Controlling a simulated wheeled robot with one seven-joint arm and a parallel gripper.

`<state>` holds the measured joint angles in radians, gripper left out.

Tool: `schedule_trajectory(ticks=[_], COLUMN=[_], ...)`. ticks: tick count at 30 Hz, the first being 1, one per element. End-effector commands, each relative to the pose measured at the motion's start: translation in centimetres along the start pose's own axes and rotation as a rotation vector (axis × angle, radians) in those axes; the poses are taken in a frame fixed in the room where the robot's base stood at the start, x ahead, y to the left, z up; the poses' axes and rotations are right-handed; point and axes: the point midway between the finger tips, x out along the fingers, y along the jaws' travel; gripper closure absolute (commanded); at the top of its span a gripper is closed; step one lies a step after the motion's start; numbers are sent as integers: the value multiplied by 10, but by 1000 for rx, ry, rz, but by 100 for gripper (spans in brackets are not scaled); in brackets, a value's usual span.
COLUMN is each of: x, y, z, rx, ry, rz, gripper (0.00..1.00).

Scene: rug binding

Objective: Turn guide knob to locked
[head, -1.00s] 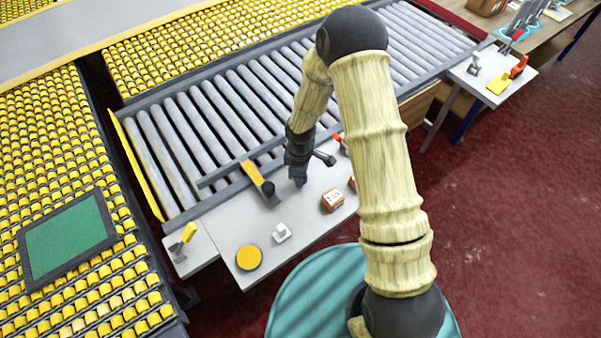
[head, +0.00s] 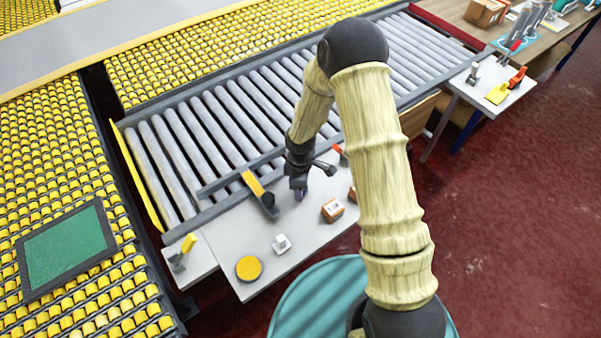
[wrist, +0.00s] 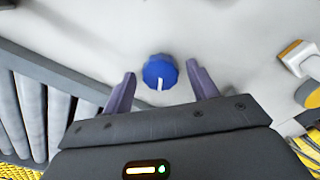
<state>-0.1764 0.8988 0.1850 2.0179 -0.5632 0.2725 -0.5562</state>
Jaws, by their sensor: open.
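The guide knob is a round blue knob (wrist: 160,72) with a white pointer line, seen in the wrist view on the pale tabletop. Its line points toward the bottom of that view, toward my gripper. My gripper (wrist: 161,82) is open, with one purple finger to each side of the knob and a gap on both sides. I see no contact with it. In the head view my gripper (head: 299,194) hangs low over the grey-white table (head: 225,237); the knob is hidden there by the gripper. No locked mark can be read.
A yellow-and-black guide arm (head: 258,190) lies beside the roller conveyor (head: 215,125). A small brown box (head: 332,210), a white block (head: 281,244) and a yellow disc (head: 249,267) are on the table. A red-handled item (head: 340,151) is behind my gripper.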

Motion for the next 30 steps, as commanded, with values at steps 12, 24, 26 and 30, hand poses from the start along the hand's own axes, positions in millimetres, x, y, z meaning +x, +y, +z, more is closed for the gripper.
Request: schedule_trajectory(ticks=[12, 24, 26, 30], x=[-63, -142, -152, -168], y=[1, 1, 2, 1], z=[0, 0, 0, 0], rx=[1, 0, 2, -1], ry=[3, 2, 2, 2], rz=[5, 5, 5, 4], gripper=[41, 41, 41, 41])
